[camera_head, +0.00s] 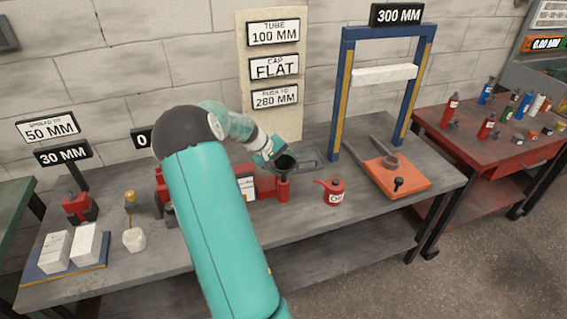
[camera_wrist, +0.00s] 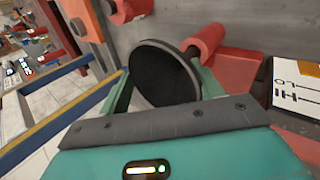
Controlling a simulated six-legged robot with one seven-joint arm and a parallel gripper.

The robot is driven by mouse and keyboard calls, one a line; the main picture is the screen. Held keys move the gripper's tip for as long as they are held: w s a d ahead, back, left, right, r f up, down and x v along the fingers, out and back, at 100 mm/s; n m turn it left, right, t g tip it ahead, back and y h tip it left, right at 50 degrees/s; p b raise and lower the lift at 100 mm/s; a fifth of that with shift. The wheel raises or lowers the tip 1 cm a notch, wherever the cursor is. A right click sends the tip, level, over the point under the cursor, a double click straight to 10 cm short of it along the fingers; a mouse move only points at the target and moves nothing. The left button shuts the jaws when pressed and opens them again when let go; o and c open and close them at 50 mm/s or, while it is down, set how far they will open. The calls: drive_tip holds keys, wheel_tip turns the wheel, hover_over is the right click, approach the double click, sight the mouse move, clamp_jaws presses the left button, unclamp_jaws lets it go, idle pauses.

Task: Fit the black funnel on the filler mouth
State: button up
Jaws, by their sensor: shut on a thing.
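A red upright neck (camera_head: 283,187), which looks like the filler mouth, stands directly below the funnel in the head view, at the right end of a red unit.
A red can (camera_head: 333,191) stands to the right of the neck. A grey tray (camera_head: 312,157) lies behind. A blue press frame (camera_head: 343,95) and an orange plate (camera_head: 396,177) are farther right. White blocks (camera_head: 88,243) sit at the bench's left. The front bench edge is clear.

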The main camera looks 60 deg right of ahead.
drive_tip(key=shift+f, duration=1.45)
drive_tip(key=o, duration=1.4)
drive_tip(key=shift+o, duration=0.7)
drive_tip(key=shift+f, duration=0.1)
drive_tip(key=shift+w+a+f, duration=0.1)
drive_tip(key=shift+a+f, duration=0.1)
drive_tip(key=v, duration=1.4)
drive_tip(key=shift+s+d+r, duration=0.25)
drive_tip(key=shift+d+r, duration=0.05)
